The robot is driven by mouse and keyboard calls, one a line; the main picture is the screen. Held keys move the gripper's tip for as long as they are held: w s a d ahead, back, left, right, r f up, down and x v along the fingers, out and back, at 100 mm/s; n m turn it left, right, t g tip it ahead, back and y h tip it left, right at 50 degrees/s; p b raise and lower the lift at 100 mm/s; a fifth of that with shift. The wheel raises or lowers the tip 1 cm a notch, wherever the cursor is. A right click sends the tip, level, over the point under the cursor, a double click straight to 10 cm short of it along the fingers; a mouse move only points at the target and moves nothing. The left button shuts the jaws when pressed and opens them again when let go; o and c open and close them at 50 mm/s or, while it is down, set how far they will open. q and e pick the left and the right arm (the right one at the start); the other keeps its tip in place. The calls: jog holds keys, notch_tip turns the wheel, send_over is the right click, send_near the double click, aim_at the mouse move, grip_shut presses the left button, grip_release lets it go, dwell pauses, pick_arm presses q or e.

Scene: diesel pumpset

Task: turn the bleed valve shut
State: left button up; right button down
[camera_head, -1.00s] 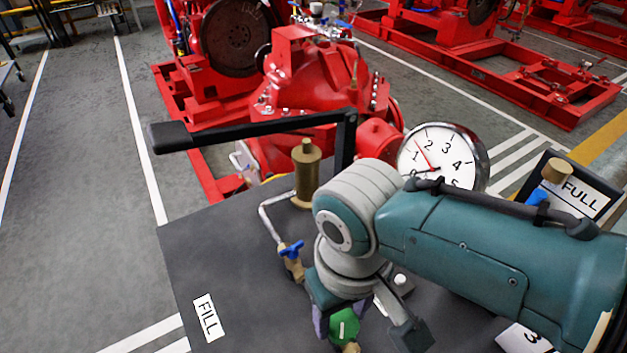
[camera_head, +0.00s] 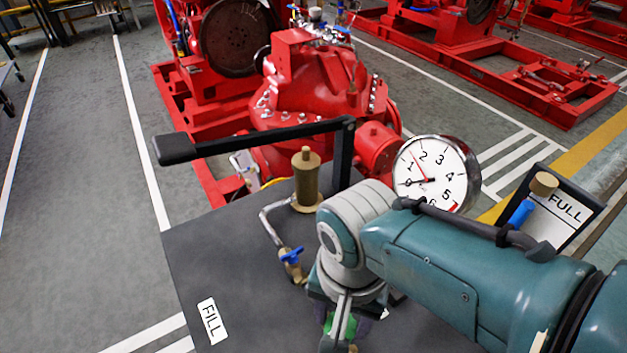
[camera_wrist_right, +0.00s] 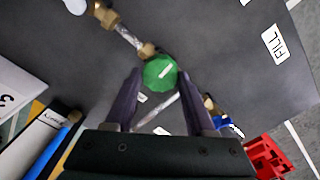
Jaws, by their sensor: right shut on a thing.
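A green faceted knob (camera_wrist_right: 160,70) with a white bar mark sits on brass pipework in the right wrist view. No label names it as the bleed valve. My right gripper (camera_wrist_right: 160,80) has its two dark fingers on either side of this knob, shut on it. In the head view the right gripper (camera_head: 338,325) points down at the table, and its fingers hide most of the green knob (camera_head: 347,326). A small valve with a blue handle (camera_head: 291,256) stands to its left on a bent pipe. My left gripper is not in view.
A round gauge (camera_head: 436,175) stands behind my right arm. A brass cylinder (camera_head: 306,182) and a long black lever (camera_head: 255,138) stand at the back of the dark table (camera_head: 225,250). A FULL sign (camera_head: 565,208) is at right. The table's left part is mostly clear.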

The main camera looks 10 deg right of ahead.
jog(key=shift+m, duration=0.4)
jog(key=shift+c, duration=1.2)
grip_release()
jog(key=shift+r, duration=0.1)
jog(key=shift+r+p, duration=0.4)
jog(key=shift+p, duration=0.05)
notch_tip(320, 180, up, 9)
jog(key=p, duration=0.5)
jog(key=shift+p, duration=0.3)
